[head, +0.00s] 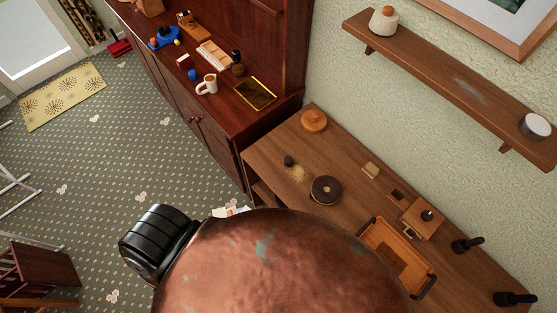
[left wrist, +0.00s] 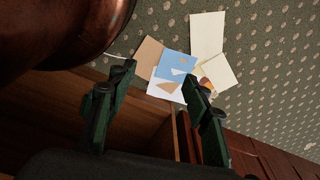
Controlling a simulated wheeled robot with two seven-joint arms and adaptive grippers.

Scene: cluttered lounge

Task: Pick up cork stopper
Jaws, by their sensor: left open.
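I cannot pick out the cork stopper for certain. In the head view a small dark-brown lump (head: 288,160) sits on the low wooden table (head: 265,150), beside a yellowish patch. My left gripper (left wrist: 160,80) is open, with nothing between its dark green fingers. Its fingers point toward flat papers and cards (left wrist: 207,36) beyond a wooden edge. A large copper rounded surface hides the front of the head view. My right gripper is not in view.
A wall shelf (head: 455,78) hangs above.

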